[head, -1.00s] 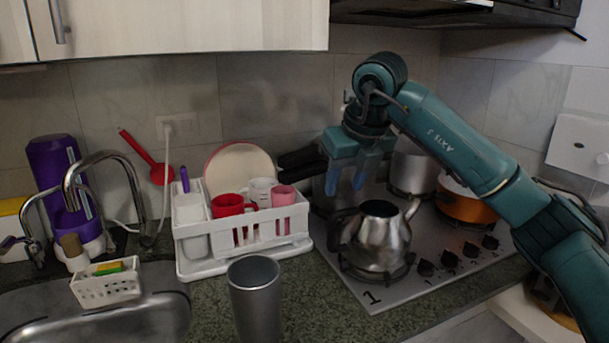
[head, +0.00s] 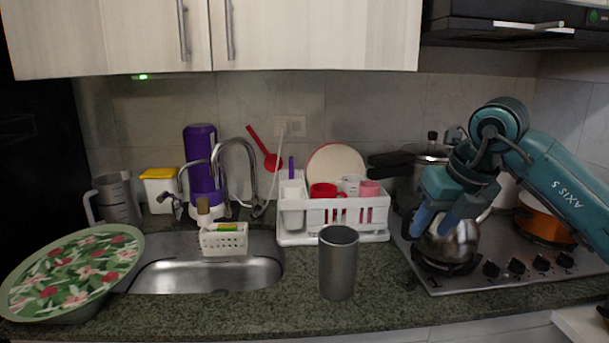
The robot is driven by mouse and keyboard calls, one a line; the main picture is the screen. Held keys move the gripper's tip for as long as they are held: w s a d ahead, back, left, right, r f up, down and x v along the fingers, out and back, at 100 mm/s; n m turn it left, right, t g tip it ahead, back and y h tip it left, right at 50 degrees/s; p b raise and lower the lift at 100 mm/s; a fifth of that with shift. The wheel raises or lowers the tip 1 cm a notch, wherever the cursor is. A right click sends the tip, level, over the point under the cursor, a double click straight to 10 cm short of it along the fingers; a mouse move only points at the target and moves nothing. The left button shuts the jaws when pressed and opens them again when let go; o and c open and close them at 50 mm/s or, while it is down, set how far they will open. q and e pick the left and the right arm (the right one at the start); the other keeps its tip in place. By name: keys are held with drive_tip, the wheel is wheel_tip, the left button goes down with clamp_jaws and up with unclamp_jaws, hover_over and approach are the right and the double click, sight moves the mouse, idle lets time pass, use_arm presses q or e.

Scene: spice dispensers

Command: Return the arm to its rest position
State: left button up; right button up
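My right arm (head: 565,182) comes in from the right edge in the head view, teal and bent. Its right gripper (head: 434,221) points down in front of the kettle on the stove. Its two blue fingertips are apart with nothing seen between them. The steel kettle (head: 462,245) stands on the left front burner, partly hidden behind the gripper. I cannot tell whether the fingers touch it. My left gripper is not in view.
A grey metal cup (head: 338,264) stands on the counter (head: 280,315) left of the stove. Behind it is a white dish rack (head: 318,237) with mugs. A sink (head: 190,275), a floral tray (head: 70,268) and an orange pot (head: 543,220) flank these. A range hood (head: 520,25) hangs above.

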drive_tip(key=a+f+n+g+y, duration=0.2)
drive_tip(key=a+f+y, duration=0.2)
drive_tip(key=a+f, duration=0.25)
drive_tip(key=s+a+m+t+y+p, duration=0.1)
drive_tip(key=s+a+m+y, duration=0.35)
drive_tip(key=a+y, duration=0.25)
drive_tip(key=s+a+m+y+p, duration=0.25)
drive_tip(key=s+a+y, duration=0.25)
drive_tip(key=a+y, duration=0.3)
drive_tip(key=d+f+m+t+h, duration=0.5)
drive_tip(key=f+m+t+h, duration=0.15)
drive_tip(key=m, duration=0.45)
drive_tip(key=d+f+m+t+h, duration=0.45)
drive_tip(key=m+t, duration=0.35)
drive_tip(key=m, duration=0.3)
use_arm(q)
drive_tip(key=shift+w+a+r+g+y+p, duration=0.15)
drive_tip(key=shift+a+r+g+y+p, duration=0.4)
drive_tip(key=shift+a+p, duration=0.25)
use_arm(e)
drive_tip(key=s+d+f+m+g+h, duration=0.2)
drive_tip(key=s+f+m+g+h, duration=0.1)
drive_tip(key=s+f, duration=0.3)
drive_tip(key=s+d+f+m+g+h, duration=0.3)
drive_tip(key=s+f, duration=0.4)
drive_tip(key=f, duration=0.4)
drive_tip(key=shift+s+m+g+h, duration=0.15)
drive_tip(key=shift+m+g+h, duration=0.15)
drive_tip(key=shift+m+g, duration=0.5)
drive_tip(key=shift+t, duration=0.25)
